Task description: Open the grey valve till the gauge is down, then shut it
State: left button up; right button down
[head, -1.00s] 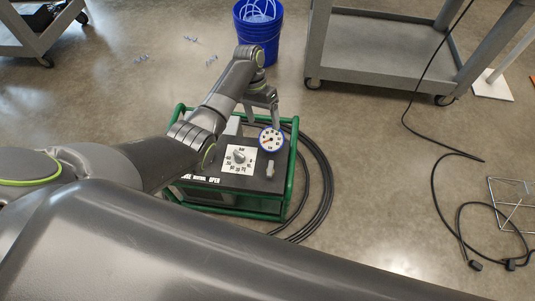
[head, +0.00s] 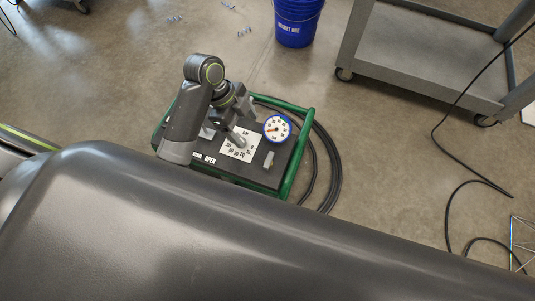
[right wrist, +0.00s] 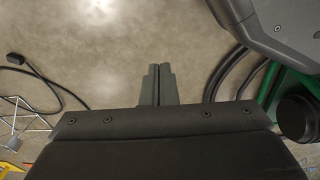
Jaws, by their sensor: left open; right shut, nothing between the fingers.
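A green-framed cart (head: 292,185) with a dark top panel stands on the floor in the head view. A white gauge with a blue rim (head: 277,128) is on its right side; its orange needle seems to point left. A grey knob (head: 237,139) sits on a white scale card, and a small grey handle (head: 268,160) stands near the right front corner. I cannot tell which is the grey valve. My left gripper (head: 230,118) is open above the panel's left and middle, near the knob; its fingertips are partly hidden. My right gripper (right wrist: 158,85) is shut and empty over bare floor.
An "OPEN" label (head: 210,160) is at the panel's front edge. Black hoses (head: 330,165) loop on the floor right of the cart. A blue bucket (head: 297,22) and a grey trolley (head: 425,55) stand behind. A black cable (head: 470,145) lies at the right.

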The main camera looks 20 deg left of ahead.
aim_at(269, 159)
pick_arm(q)
jog(key=b+x, duration=0.4)
jog(key=x, duration=1.2)
jog(key=shift+f+b, duration=0.3)
pick_arm(e)
jog(key=w+a+r, duration=0.2)
jog(key=w+r, duration=0.1)
jog(key=r, duration=0.7)
jog(key=shift+w+a+r+t+y, duration=0.15)
jog(key=shift+a+r+t+y, duration=0.15)
jog(key=shift+a+r+y, duration=0.1)
pick_arm(q)
jog(key=c, duration=1)
jog(key=shift+r+n+p, duration=0.15)
jog(key=shift+n+p, duration=0.35)
jog(key=shift+p, duration=0.65)
jog(key=shift+t, duration=0.3)
pick_arm(e)
jog(key=shift+s+d+f, duration=0.15)
jog(key=shift+d+f, duration=0.1)
jog(key=shift+f, duration=0.65)
jog(key=shift+s+d+f, duration=0.2)
jog(key=shift+f, duration=0.75)
jog(key=shift+s+d+f, duration=0.15)
jog(key=shift+d+f, duration=0.1)
jog(key=shift+f, duration=0.65)
pick_arm(q)
jog(key=o, duration=1)
